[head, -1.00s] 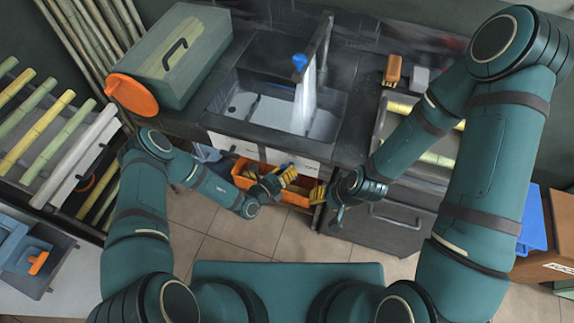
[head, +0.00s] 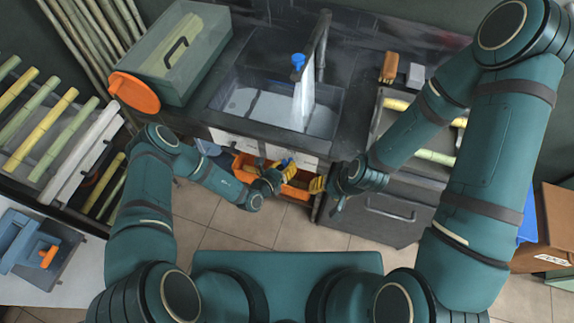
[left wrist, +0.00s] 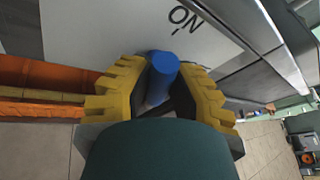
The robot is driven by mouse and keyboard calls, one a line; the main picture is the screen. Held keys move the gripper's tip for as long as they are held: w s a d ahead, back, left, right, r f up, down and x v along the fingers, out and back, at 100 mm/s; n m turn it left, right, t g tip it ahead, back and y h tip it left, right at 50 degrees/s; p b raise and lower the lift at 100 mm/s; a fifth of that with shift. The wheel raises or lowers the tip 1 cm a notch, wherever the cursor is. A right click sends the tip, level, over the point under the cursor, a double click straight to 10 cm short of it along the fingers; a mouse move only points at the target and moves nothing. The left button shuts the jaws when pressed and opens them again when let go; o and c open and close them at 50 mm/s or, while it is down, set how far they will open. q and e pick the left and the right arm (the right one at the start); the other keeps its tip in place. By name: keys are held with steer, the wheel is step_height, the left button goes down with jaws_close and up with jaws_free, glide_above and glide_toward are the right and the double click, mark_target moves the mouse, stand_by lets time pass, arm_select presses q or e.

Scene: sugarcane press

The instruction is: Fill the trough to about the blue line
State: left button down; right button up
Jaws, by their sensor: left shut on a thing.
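The trough (head: 336,118) is the dark basin set in the counter. Pale water (head: 260,105) lies in it, and a white stream (head: 304,97) falls into it beside the upright spout (head: 321,45). I cannot make out a blue line on its walls. My left gripper (head: 280,167) is at the panel below the trough. In the left wrist view its yellow fingers are shut on a blue cylindrical handle (left wrist: 163,68), in front of a white panel marked "ON" (left wrist: 90,30). My right gripper (head: 318,185) hangs near the counter's front; its finger opening is unclear.
An orange bin (head: 243,168) stands under the counter, close to my left gripper. A green box (head: 180,55) and an orange disc (head: 134,92) are left of the trough. A blue knob (head: 298,60) shows at the spout. Cane racks stand at far left.

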arm_select(q)
steer(key=c, duration=0.8)
jaws_free()
steer(key=shift+c, duration=0.2)
steer(key=v, duration=1.2)
steer(key=shift+a, duration=0.1)
